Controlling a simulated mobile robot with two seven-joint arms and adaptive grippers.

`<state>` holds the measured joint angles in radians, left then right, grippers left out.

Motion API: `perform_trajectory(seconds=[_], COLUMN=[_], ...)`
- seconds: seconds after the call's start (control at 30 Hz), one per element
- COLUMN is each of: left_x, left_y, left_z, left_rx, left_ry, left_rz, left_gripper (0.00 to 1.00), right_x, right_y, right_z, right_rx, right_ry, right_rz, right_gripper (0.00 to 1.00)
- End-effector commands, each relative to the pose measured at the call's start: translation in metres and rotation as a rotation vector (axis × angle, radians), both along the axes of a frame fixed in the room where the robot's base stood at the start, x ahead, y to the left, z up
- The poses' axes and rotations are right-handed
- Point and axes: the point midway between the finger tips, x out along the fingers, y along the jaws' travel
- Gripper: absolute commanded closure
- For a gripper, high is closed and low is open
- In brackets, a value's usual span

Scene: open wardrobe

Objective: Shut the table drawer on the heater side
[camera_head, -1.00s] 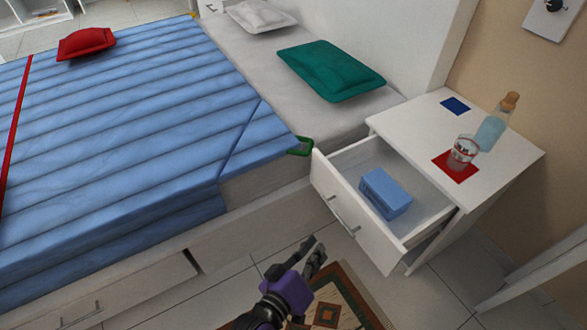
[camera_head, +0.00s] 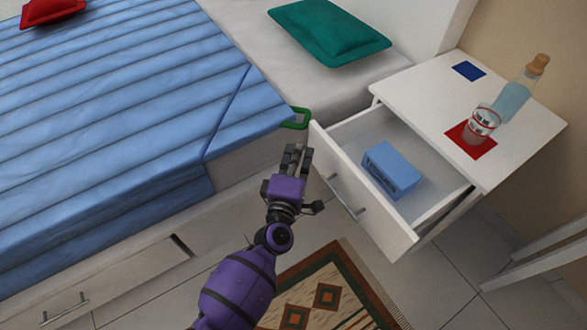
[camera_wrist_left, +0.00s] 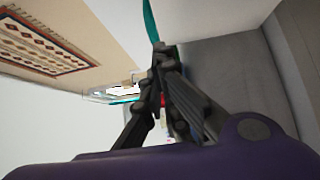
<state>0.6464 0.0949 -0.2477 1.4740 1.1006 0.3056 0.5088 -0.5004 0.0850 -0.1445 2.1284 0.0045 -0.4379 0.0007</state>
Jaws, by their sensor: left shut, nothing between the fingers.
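The bedside table (camera_head: 425,88) is white and stands to the right of the bed. Its drawer (camera_head: 362,193) is pulled out, with a metal handle (camera_head: 342,197) on its front and a blue box (camera_head: 391,168) inside. My left gripper (camera_head: 297,150) is shut and empty. In the head view it is beside the left end of the drawer front; I cannot tell whether it touches. The shut fingers also show in the left wrist view (camera_wrist_left: 160,55). My right gripper is not in view.
A glass (camera_head: 480,125) on a red square and a bottle (camera_head: 515,93) stand on the tabletop. The bed (camera_head: 130,80) fills the left, with a green loop (camera_head: 297,118) at its corner. A patterned rug (camera_head: 325,290) lies on the floor below the drawer.

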Motion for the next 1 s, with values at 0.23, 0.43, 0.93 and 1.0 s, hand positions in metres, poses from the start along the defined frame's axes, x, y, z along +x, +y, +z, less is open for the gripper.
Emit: perform_trajectory(seconds=[0.23, 0.43, 0.93, 1.0], left_x=[0.019, 0.022, 0.026, 0.029], left_y=[-0.028, -0.033, -0.039, -0.043], left_z=[-0.001, 0.000, 0.000, 0.000], left_rx=[-0.001, 0.001, 0.000, -0.001], left_ry=[0.001, 0.000, 0.000, 0.000], left_rz=[-0.001, 0.000, -0.002, -0.002], left_gripper=[1.00, 1.00, 1.00, 1.00], right_x=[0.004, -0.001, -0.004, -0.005], right_y=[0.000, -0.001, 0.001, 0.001], right_z=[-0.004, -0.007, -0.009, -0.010], right_rx=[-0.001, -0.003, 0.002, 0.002], right_ry=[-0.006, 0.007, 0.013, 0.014], right_rz=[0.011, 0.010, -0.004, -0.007], right_gripper=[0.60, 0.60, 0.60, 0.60])
